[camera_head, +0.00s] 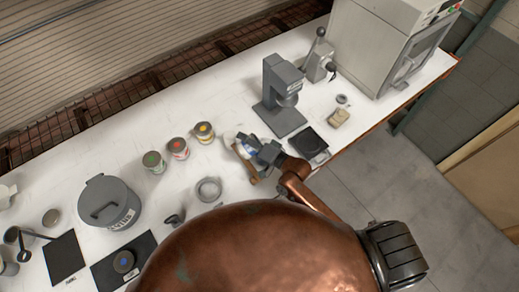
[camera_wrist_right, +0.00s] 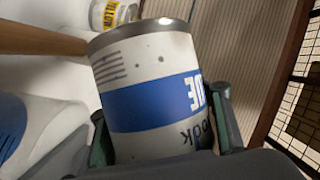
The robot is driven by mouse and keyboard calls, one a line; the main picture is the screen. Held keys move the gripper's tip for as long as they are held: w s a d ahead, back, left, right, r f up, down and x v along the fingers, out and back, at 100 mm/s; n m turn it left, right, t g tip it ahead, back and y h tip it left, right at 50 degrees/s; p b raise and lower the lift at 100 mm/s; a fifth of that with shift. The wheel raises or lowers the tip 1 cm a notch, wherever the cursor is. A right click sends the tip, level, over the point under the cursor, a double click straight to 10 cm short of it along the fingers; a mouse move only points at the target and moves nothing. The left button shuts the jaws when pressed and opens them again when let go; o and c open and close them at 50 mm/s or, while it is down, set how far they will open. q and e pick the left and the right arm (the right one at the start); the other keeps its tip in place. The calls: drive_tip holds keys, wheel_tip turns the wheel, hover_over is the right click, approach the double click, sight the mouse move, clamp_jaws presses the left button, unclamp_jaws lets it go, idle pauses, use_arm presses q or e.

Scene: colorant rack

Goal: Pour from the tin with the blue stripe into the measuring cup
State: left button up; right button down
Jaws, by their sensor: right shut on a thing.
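The tin with the blue stripe (camera_head: 247,148) is in my right gripper (camera_head: 257,154), shut around its side above the table. In the right wrist view the tin (camera_wrist_right: 150,105) shows a white body, broad blue band and metal rim; it looks tilted, and its inside is hidden. A grey open ring-shaped vessel (camera_head: 208,189), possibly the measuring cup, stands on the table below and left of the gripper. A pale vessel (camera_head: 6,192) at the left edge could also be it; I cannot tell. My left gripper is not in view.
Green (camera_head: 154,161), red (camera_head: 178,148) and yellow (camera_head: 204,131) tins stand left of the gripper. A large lidded grey pot (camera_head: 107,203) is further left. A grey stand (camera_head: 281,98) and a black pad (camera_head: 308,142) are close on the right. My copper-coloured body hides the front.

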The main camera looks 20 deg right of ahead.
drive_tip(key=shift+d+r+m+b, duration=0.15)
drive_tip(key=shift+r+m+b, duration=0.2)
drive_tip(key=shift+m+b, duration=0.75)
idle(1.6)
drive_tip(key=shift+r+t+y, duration=0.15)
drive_tip(key=shift+t+y, duration=0.15)
drive_tip(key=shift+t, duration=0.1)
idle(0.6)
drive_tip(key=s+a+f+n+g+h+p, duration=0.1)
drive_tip(key=a+f+n+h+p, duration=0.4)
drive_tip(key=n+p, duration=0.6)
drive_tip(key=g+h+p, duration=0.1)
drive_tip(key=p, duration=0.2)
drive_tip(key=shift+a+f, duration=0.15)
drive_tip(key=shift+a, duration=0.05)
idle(0.6)
